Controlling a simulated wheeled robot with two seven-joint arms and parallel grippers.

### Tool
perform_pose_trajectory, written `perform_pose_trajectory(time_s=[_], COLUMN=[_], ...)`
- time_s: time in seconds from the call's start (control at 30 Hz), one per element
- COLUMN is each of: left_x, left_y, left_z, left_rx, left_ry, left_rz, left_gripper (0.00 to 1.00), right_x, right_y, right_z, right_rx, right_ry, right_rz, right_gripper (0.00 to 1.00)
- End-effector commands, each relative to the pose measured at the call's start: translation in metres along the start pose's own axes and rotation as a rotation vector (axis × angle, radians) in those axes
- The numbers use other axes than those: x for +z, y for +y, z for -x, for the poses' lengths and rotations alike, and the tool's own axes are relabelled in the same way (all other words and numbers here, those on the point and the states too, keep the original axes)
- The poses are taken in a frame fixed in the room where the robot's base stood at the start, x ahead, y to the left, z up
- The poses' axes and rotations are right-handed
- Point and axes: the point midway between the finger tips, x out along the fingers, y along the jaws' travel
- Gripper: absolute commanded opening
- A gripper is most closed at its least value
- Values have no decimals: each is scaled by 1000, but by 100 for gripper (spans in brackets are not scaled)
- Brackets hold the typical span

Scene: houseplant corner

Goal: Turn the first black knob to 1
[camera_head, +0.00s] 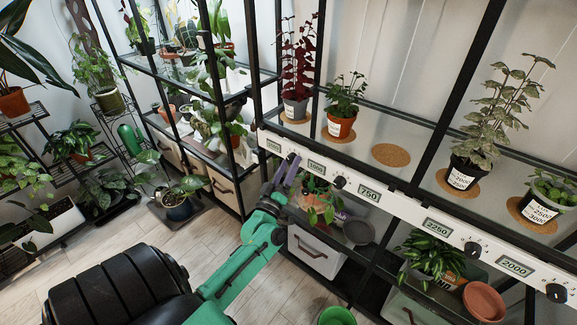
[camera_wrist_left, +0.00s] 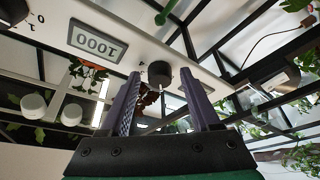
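The white strip with black knobs runs along the shelf front, with number plates between the knobs. The first black knob (camera_head: 293,157) is at the strip's left end, partly hidden by my left gripper (camera_head: 287,169). In the left wrist view this knob (camera_wrist_left: 159,73) is just beyond and between the purple fingers of my left gripper (camera_wrist_left: 160,90). The fingers are open and clear gaps show on both sides of the knob. Its pointer setting is too small to read. The 1000 plate (camera_wrist_left: 97,40) appears upside down beside it. My right gripper is in neither view.
A second black knob (camera_head: 339,181) is right of the 1000 plate, and further knobs (camera_head: 473,250) follow to the right. Potted plants stand on the shelf above. A plant in a terracotta pot (camera_head: 318,200) and a grey-purple object (camera_head: 358,231) sit below the strip, near my gripper.

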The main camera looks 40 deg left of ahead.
Motion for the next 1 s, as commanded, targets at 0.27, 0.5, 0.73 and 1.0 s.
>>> perform_pose_trajectory(time_s=[0.27, 0.5, 0.73, 1.0], left_x=[-1, 1, 2, 1], left_y=[0, -1, -3, -1], left_z=[0, 23, 91, 143], left_rx=[1, -2, -3, -1], left_ry=[2, -2, -4, 0], left_rz=[-1, -2, -2, 0], left_gripper=[68, 68, 68, 68], right_x=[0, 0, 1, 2], right_y=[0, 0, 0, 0], right_z=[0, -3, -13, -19], right_rx=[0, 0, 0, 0], right_ry=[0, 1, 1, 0], right_rz=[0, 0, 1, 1], right_gripper=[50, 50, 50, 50])
